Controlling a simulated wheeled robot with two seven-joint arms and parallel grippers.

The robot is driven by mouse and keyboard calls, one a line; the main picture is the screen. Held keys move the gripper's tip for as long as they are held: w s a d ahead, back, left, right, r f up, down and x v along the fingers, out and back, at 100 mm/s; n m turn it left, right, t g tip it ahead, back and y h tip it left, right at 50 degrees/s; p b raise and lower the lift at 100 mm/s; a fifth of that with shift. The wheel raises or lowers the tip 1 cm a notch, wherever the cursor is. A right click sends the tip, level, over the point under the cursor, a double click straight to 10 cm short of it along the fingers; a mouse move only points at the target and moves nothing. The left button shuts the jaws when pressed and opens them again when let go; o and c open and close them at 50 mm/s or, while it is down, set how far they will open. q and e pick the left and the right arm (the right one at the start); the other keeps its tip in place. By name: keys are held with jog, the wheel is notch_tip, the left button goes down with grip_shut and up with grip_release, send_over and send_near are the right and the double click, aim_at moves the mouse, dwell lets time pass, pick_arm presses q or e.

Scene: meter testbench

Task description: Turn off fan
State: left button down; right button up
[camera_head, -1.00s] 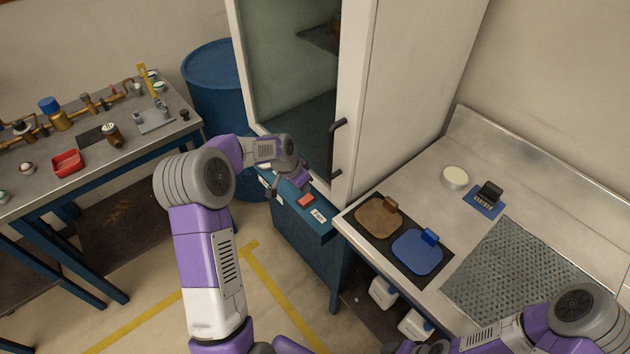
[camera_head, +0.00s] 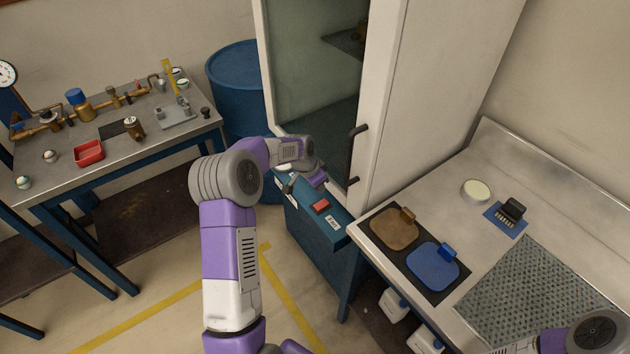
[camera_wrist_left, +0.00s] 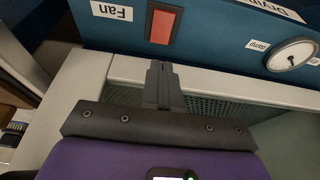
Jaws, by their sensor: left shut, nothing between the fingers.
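In the left wrist view the red switch (camera_wrist_left: 162,27) shows next to a label reading "Fan" (camera_wrist_left: 111,11). My left gripper (camera_wrist_left: 160,72) is shut and empty, its dark fingertips just short of the switch in that picture. I cannot tell its height above the panel. In the head view the left gripper (camera_head: 315,181) is small and partly hidden by its wrist. My right gripper is out of view.
The cabinet with its dark handle (camera_head: 355,150) stands close behind the panel. A gauge (camera_wrist_left: 292,54) sits on the panel. A workbench with a brown pad (camera_head: 394,232) and a blue pad (camera_head: 433,268) is to the right. A blue drum (camera_head: 238,85) stands behind left.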

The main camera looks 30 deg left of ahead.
aim_at(324, 202)
pick_arm(q)
jog(key=x, duration=0.4)
jog(key=b+x, duration=0.1)
jog(key=x, duration=0.2)
jog(key=shift+s+a+f, duration=0.1)
jog(key=shift+s+a, duration=0.05)
jog(key=shift+s, duration=0.15)
jog(key=shift+f, duration=0.1)
jog(key=shift+f+b, duration=0.2)
jog(key=shift+b, duration=0.1)
jog(key=shift+r, duration=0.1)
jog(key=shift+s, duration=0.1)
